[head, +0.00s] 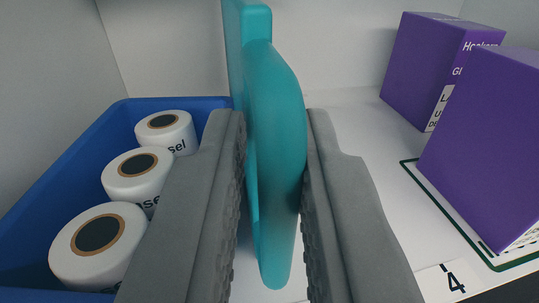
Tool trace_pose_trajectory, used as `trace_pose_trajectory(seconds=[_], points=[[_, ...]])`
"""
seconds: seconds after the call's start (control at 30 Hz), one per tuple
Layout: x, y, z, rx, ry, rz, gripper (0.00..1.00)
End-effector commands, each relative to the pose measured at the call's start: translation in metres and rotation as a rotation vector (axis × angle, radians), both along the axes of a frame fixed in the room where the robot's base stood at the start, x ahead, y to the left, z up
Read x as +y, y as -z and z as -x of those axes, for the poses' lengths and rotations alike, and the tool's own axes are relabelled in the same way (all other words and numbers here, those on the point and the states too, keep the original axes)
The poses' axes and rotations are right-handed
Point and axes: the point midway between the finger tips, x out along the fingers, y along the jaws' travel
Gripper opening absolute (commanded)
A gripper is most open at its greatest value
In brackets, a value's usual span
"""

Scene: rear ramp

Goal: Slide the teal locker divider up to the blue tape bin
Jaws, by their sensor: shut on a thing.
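The teal locker divider (274,140) stands upright in the middle of the head view, seen nearly edge-on. My gripper (274,205) is shut on its near end, with one grey finger on each side. The blue tape bin (118,116) is to the left of the divider and holds white tape rolls. The left finger covers the bin's near right side, so I cannot tell whether the divider touches the bin.
Two purple boxes, one farther back (412,65) and one nearer (482,150), stand at the right. A green outline (436,202) and a label with a "4" (452,280) mark the white shelf floor (350,125). Bare floor lies between divider and boxes. Walls close the left and back.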

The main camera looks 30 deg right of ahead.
Motion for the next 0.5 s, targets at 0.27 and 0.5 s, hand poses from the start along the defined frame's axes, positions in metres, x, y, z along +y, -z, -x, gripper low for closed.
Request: trace_pose_trajectory(seconds=[0.27,0.5], points=[[0.0005,-0.0004,-0.0001,-0.001,-0.001,0.000,0.25],[0.0010,-0.0005,0.0014,-0.001,-0.001,0.000,0.25]])
